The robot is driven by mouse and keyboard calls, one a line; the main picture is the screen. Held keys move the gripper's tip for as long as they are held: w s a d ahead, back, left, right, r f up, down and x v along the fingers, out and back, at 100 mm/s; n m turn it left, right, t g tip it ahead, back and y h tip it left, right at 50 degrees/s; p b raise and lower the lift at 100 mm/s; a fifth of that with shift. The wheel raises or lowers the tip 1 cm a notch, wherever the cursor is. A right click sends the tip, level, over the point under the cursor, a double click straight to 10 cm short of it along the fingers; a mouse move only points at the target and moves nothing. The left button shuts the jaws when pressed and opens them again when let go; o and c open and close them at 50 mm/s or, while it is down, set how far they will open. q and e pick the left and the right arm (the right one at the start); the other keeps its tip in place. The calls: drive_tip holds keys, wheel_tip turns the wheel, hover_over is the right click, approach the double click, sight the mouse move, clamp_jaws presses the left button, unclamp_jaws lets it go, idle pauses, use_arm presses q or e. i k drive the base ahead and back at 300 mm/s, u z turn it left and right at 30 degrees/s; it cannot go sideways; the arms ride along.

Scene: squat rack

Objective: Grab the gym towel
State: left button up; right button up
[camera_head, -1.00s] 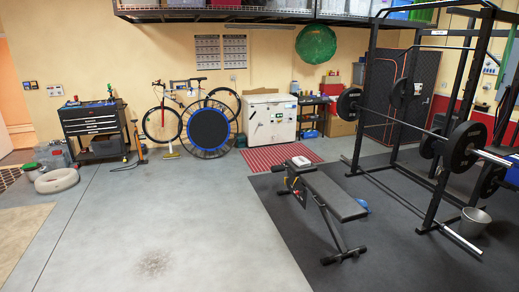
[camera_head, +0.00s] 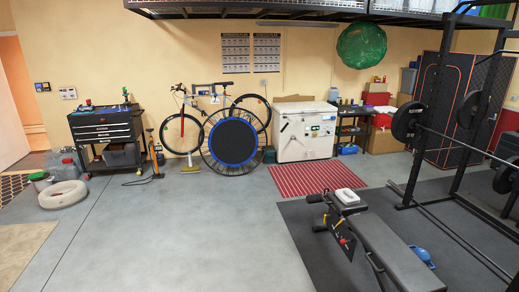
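The bench stands at the lower right on dark matting. Neither of my grippers shows in the head view, so whether they are open or shut is hidden.
The squat rack (camera_head: 449,130) with its loaded barbell stands right of the bench. A blue item (camera_head: 422,256) lies on the floor beside the bench. A red striped mat (camera_head: 306,179) lies behind it.

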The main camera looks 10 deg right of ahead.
sight(348, 197)
drive_tip(key=z, duration=0.05)
drive_tip(key=i, duration=2)
drive_tip(key=z, duration=0.45)
drive_tip(key=i, duration=2.15)
drive_tip(key=z, duration=0.6)
drive_tip(key=i, duration=0.75)
drive_tip(key=z, duration=0.05)
